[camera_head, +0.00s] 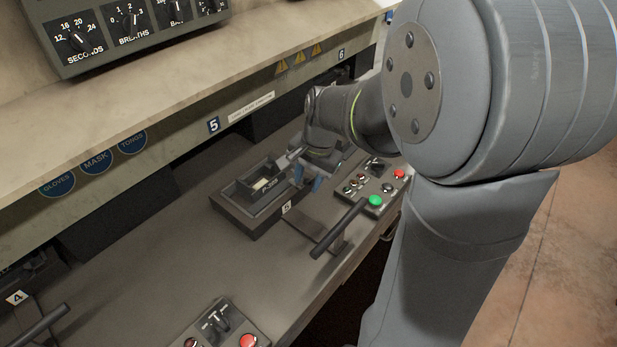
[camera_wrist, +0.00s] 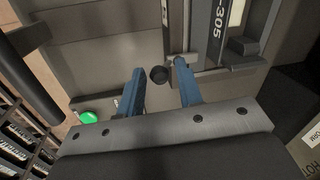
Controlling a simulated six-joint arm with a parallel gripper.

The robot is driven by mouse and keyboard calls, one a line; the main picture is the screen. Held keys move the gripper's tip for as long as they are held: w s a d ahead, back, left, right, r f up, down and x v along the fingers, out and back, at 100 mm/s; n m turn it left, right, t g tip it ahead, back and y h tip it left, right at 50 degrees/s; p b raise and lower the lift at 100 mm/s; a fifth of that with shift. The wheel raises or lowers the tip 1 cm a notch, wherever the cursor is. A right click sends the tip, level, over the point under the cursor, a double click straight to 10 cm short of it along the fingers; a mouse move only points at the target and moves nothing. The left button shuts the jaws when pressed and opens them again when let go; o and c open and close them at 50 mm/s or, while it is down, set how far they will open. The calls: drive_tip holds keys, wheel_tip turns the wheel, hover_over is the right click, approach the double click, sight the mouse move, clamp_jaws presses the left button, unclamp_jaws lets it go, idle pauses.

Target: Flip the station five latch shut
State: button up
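The station five fixture (camera_head: 233,217) is a dark open-topped tray on the bench, marked by a "5" plate on the wall behind. A small dark box marked "-305" (camera_wrist: 217,30) sits in it. My gripper (camera_head: 308,180) is over the fixture's right end, fingers pointing down. In the wrist view its two blue fingers (camera_wrist: 160,68) are apart with nothing held. A dark round knob (camera_wrist: 158,74) shows between the fingertips, beside a small grey bracket at the fixture's edge; it may be the latch's end. I cannot tell whether the fingers touch it, or the latch's position.
A black bar handle (camera_head: 340,228) stands in front of the fixture; it also shows in the wrist view (camera_wrist: 36,85). A control box with a green button (camera_head: 375,200) and red button lies right of it. A shelf overhangs behind.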

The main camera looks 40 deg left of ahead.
drive_tip(key=shift+o, duration=0.4)
drive_tip(key=d+r, duration=0.3)
drive_tip(key=r, duration=1.4)
drive_tip(key=shift+w+d, duration=0.15)
drive_tip(key=shift+w, duration=0.15)
drive_tip(key=a+f, duration=0.1)
drive_tip(key=f, duration=0.4)
drive_tip(key=a+f, duration=0.1)
drive_tip(key=f, duration=0.5)
drive_tip(key=a+f, duration=0.1)
drive_tip(key=f, duration=0.5)
drive_tip(key=shift+s+a, duration=0.15)
drive_tip(key=shift+s, duration=0.15)
